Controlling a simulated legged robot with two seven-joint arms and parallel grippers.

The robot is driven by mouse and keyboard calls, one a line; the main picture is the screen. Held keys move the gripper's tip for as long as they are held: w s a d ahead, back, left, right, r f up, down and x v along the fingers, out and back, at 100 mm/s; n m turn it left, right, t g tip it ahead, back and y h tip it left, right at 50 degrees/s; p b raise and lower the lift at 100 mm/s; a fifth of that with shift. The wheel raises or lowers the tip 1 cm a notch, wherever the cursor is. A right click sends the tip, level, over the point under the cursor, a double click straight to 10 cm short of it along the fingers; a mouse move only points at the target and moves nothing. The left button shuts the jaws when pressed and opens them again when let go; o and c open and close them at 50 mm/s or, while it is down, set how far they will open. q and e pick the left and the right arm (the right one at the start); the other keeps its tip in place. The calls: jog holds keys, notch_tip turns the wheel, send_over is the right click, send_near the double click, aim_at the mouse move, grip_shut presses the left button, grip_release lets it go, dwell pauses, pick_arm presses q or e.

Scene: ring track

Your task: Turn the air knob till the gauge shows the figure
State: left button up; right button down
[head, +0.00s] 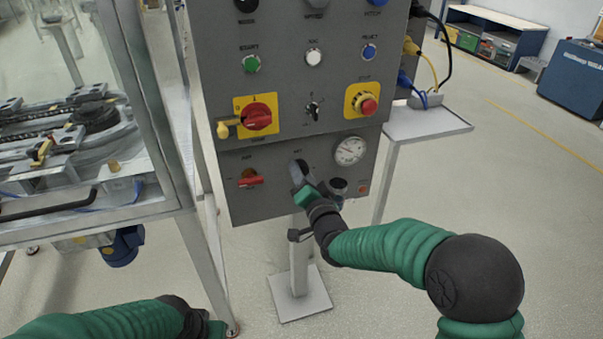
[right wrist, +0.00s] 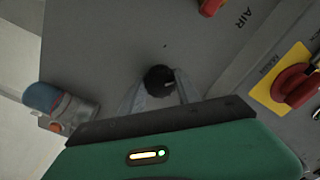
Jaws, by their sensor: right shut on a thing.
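The air knob (right wrist: 159,80) is small, round and black, on the grey panel. In the right wrist view it sits between the two fingertips of my right gripper (right wrist: 158,90), which is shut on it. In the head view the right gripper (head: 300,176) reaches the lower panel and mostly covers the knob. The gauge (head: 349,150) is a round white dial just right of the gripper; its needle and figures are too small to read. My left gripper (head: 205,326) is only partly in view at the bottom, away from the panel.
A red-handled valve (head: 250,178) is left of the knob. A dark round fitting (head: 338,186) and a small red lamp (head: 363,189) lie close to the right gripper. Above are a red rotary switch (head: 257,116) and a stop button (head: 368,105). A glazed machine frame stands left.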

jog(key=shift+d+m+p, duration=0.15)
jog(key=shift+m+p, duration=0.95)
jog(key=shift+m, duration=5)
jog(key=shift+f, duration=0.1)
jog(key=c, duration=0.9)
grip_release()
jog(key=shift+w+f, duration=0.1)
jog(key=shift+o, duration=0.2)
